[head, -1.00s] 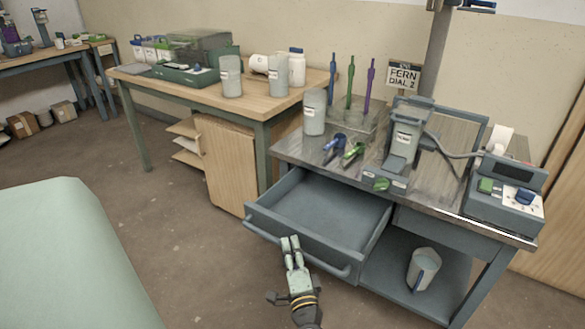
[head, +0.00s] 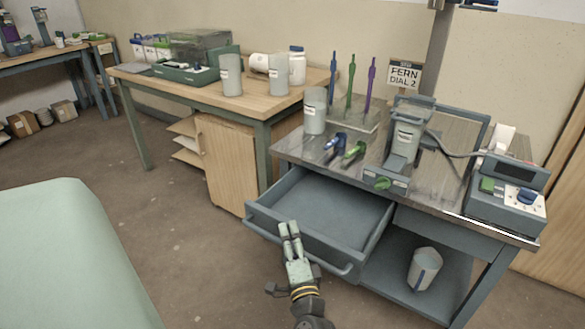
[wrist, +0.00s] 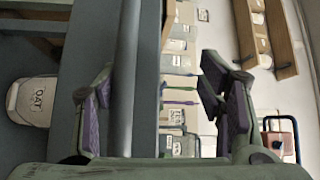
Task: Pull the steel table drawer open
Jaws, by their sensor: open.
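The steel table (head: 470,205) stands at the right in the head view. Its grey drawer (head: 340,205) is pulled well out, and its empty inside shows. A bar handle (head: 335,267) runs along the drawer front. My gripper (head: 290,228) is open and in front of the drawer, its fingertips overlapping the front panel in the picture. In the wrist view, a long grey bar (wrist: 127,80) passes between the two spread fingers of my gripper (wrist: 155,90). The fingers are not closed on it. Whether either finger touches it, I cannot tell.
A scale-like device (head: 405,140), tools and a control box (head: 505,195) are on the top. A wooden workbench (head: 200,88) is behind left, and a pale green surface (head: 70,250) is at left. Floor between is clear.

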